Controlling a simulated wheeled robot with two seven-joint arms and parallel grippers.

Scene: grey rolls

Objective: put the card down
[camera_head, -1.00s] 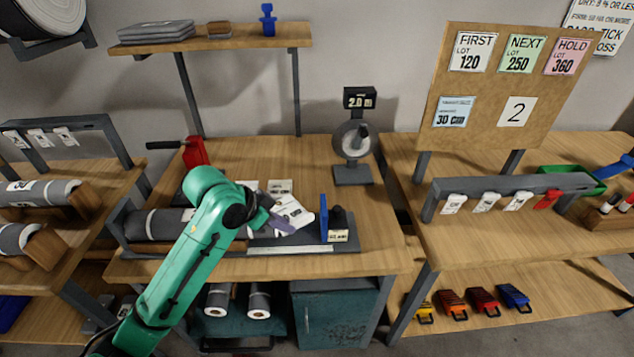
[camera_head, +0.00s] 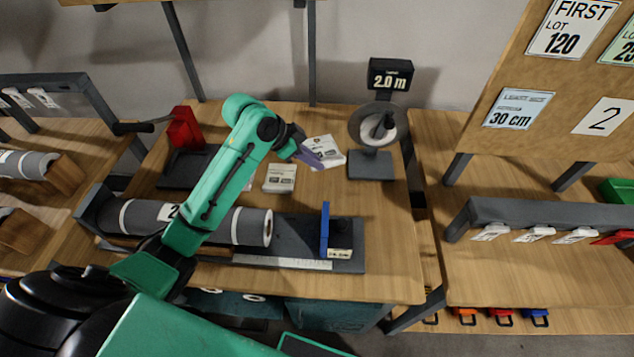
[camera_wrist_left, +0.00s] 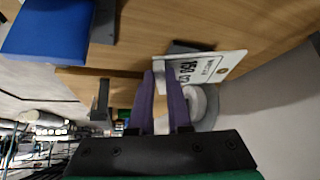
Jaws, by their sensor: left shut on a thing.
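A white printed card (camera_head: 326,151) is between the purple fingers of my left gripper (camera_head: 306,155), above the back middle of the wooden bench. My left gripper is shut on it. In the left wrist view the card (camera_wrist_left: 212,67) sticks out to the right of the fingers (camera_wrist_left: 165,95), tilted, with dark print on its face. I cannot tell whether its lower edge touches the bench. My right gripper is not in view.
A white card stack or box (camera_head: 280,178) lies just left of the held card. The round gauge (camera_head: 377,128) stands close on the right. A grey roll (camera_head: 252,227) and a blue upright block (camera_head: 324,230) sit in front. Bare bench (camera_head: 385,205) shows at the right.

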